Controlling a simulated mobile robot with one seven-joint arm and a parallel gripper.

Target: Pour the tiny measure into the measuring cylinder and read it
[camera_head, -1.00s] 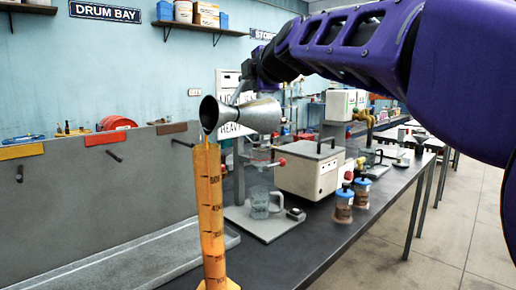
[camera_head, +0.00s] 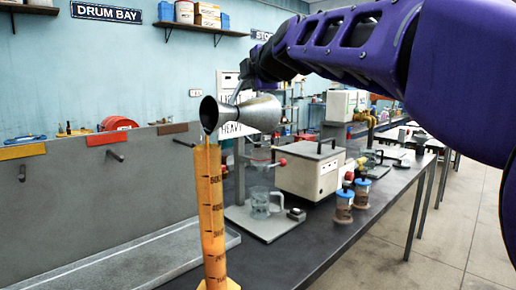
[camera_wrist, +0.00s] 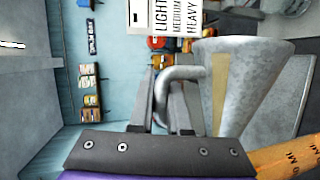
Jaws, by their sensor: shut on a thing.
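The tiny measure (camera_head: 255,113) is a grey metal, hourglass-shaped vessel, tipped on its side with its wide mouth facing left. Its mouth is over the top of the measuring cylinder (camera_head: 210,215), a tall orange-filled column with dark graduations. The cylinder (camera_wrist: 290,158) shows at the lower right there. The liquid level inside is hard to tell.
A grey tray (camera_head: 130,262) lies left of the cylinder under a grey panel (camera_head: 70,200). A glass mug (camera_head: 260,203), a beige box instrument (camera_head: 308,172) and two blue-capped jars (camera_head: 344,206) stand behind on the dark bench (camera_head: 385,210).

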